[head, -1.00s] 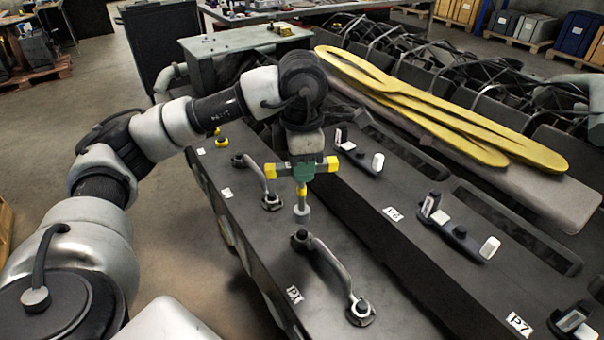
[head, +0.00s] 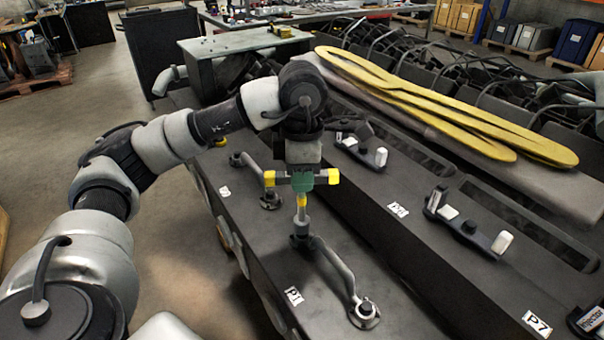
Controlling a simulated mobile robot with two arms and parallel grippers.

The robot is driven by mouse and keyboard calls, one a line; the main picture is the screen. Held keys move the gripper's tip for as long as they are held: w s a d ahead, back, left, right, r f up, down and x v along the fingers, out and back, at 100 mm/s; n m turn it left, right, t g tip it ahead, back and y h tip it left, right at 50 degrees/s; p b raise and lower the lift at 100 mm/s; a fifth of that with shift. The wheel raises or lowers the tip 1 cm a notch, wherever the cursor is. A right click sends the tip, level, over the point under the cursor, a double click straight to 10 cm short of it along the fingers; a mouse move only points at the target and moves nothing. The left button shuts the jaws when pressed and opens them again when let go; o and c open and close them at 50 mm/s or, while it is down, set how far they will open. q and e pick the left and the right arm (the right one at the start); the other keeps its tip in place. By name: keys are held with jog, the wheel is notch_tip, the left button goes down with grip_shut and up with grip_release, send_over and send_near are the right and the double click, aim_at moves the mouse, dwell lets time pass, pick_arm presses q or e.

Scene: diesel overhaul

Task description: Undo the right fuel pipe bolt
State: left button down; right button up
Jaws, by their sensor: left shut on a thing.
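My left gripper (head: 302,179) has yellow fingertips and is shut on a green-bodied tool (head: 302,190) with a yellow and grey shaft pointing down. The tool's lower end is at the far end of the grey fuel pipe (head: 335,268) by the P1 label, over the bolt there, which it largely hides. Whether it is fully seated I cannot tell. The pipe's near-end bolt (head: 365,310) is in plain view with nothing on it. My right gripper is not in view.
A second pipe (head: 254,176) lies farther back on the same dark block. Black brackets with white blocks (head: 360,152) stand on the block to the right. Long yellow parts (head: 440,105) lie behind. A grey-green cabinet (head: 245,50) stands at the back.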

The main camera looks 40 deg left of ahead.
pick_arm(q)
jog(key=shift+f+b, duration=0.45)
jog(key=shift+f, duration=0.2)
jog(key=shift+r, duration=0.1)
jog(key=n, duration=0.7)
jog(key=shift+p, duration=0.3)
jog(key=n, duration=0.4)
jog(key=shift+r+n, duration=0.1)
jog(key=shift+n, duration=0.3)
jog(key=n+p, duration=0.1)
jog(key=n, duration=0.4)
jog(key=shift+n, duration=0.3)
jog(key=n+p, duration=0.1)
jog(key=n, duration=0.3)
jog(key=shift+r, duration=0.1)
jog(key=n+p, duration=0.1)
jog(key=n, duration=0.3)
jog(key=shift+n, duration=0.3)
jog(key=n+p, duration=0.1)
jog(key=n, duration=0.4)
jog(key=shift+d+r+n+p, duration=0.1)
jog(key=shift+n+p, duration=0.2)
jog(key=shift+p, duration=0.05)
jog(key=shift+n, duration=0.9)
